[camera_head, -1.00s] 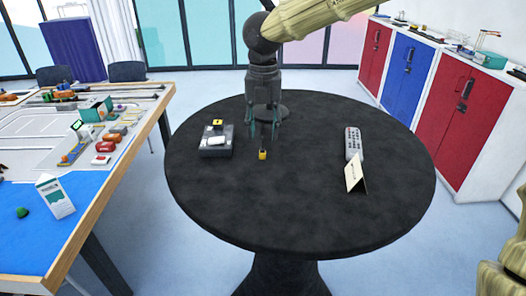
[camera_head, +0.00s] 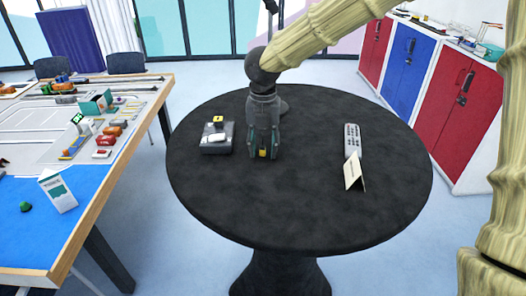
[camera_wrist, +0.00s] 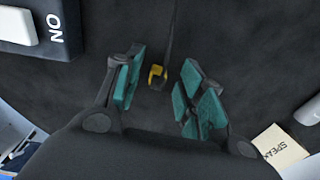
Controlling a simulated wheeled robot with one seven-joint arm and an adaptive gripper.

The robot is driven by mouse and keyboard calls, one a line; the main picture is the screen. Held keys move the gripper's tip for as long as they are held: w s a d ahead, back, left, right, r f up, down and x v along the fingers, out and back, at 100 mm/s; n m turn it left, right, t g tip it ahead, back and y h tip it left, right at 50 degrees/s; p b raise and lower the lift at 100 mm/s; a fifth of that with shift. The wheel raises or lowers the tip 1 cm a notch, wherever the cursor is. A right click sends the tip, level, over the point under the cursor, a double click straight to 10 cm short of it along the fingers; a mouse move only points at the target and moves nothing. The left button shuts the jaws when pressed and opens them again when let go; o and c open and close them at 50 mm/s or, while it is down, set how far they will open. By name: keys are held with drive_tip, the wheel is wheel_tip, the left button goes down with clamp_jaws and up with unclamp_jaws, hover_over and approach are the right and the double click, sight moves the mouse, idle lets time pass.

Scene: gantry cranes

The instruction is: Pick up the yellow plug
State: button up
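The yellow plug (camera_head: 262,154) lies on the round black table (camera_head: 300,215), near its middle. In the wrist view the yellow plug (camera_wrist: 157,76) sits between the two teal-padded fingers, nearer the left one, with a dark cord running away from it. My gripper (camera_head: 263,157) points down over the plug, low above the table. In the wrist view my gripper (camera_wrist: 160,90) is open, with gaps between both fingers and the plug. The fingers partly hide the plug in the head view.
A dark box (camera_head: 217,139) with a white switch and a yellow part stands left of my gripper. A grey remote (camera_head: 352,140) and a folded card (camera_head: 354,172) are on the right. The table's front is clear. A cluttered workbench (camera_head: 85,150) is at the left.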

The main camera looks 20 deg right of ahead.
sight(261, 147)
drive_tip(key=c, duration=0.3)
drive_tip(key=shift+w+f, duration=0.1)
drive_tip(key=shift+w, duration=0.05)
clamp_jaws()
drive_tip(key=shift+r+b, duration=0.3)
drive_tip(key=shift+r, duration=0.05)
drive_tip(key=r, duration=0.1)
drive_tip(key=b, duration=0.1)
drive_tip(key=r, duration=0.1)
drive_tip(key=shift+s+a+r+b, duration=0.35)
drive_tip(key=s+a+b, duration=0.1)
drive_tip(key=s+a, duration=0.2)
drive_tip(key=s+a+r+b, duration=0.1)
drive_tip(key=s+a, duration=0.2)
drive_tip(key=s+a+b, duration=0.2)
drive_tip(key=s+a, duration=0.1)
drive_tip(key=shift+s+a+r, duration=0.2)
drive_tip(key=shift+a, duration=0.15)
drive_tip(key=shift+s+a+r, duration=0.2)
drive_tip(key=shift+s+a, duration=0.2)
drive_tip(key=shift+a, duration=0.15)
drive_tip(key=shift+w+r+p, duration=0.15)
drive_tip(key=shift+w+p, duration=0.25)
drive_tip(key=shift+w, duration=0.35)
